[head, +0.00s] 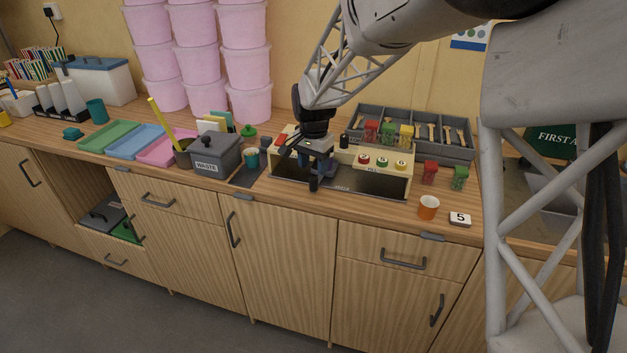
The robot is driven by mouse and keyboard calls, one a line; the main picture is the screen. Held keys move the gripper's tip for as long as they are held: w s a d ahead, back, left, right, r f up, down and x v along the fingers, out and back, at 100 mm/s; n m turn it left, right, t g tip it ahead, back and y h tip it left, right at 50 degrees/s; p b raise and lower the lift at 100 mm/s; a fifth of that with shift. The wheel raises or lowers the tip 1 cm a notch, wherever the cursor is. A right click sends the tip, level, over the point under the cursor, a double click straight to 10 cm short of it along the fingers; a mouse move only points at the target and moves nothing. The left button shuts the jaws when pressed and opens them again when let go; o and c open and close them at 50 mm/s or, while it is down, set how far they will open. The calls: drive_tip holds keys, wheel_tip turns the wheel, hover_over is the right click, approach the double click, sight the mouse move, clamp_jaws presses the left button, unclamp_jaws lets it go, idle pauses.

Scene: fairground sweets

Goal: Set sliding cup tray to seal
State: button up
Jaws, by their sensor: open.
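A cream station (391,177) with a dark bed (365,187) along its front stands on the counter. Its right part carries a label that seems to read FILL and a row of coloured round buttons. My gripper (320,178) is open, pointing down over the left-middle part of the bed. Whether its fingers touch anything there is too small to tell. The sliding cup tray cannot be made out clearly; my gripper and wrist cover part of the bed and the station's left section. A red part (281,140) shows at the station's left end.
An orange cup (428,207) and a card with 5 (460,219) sit at the front right. Red (430,173) and green (460,178) containers stand right of the station. A grey utensil organiser (455,149) is behind.

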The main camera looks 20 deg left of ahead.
sight(313, 178)
drive_tip(key=shift+f, duration=2.85)
drive_tip(key=shift+c, duration=0.4)
clamp_jaws()
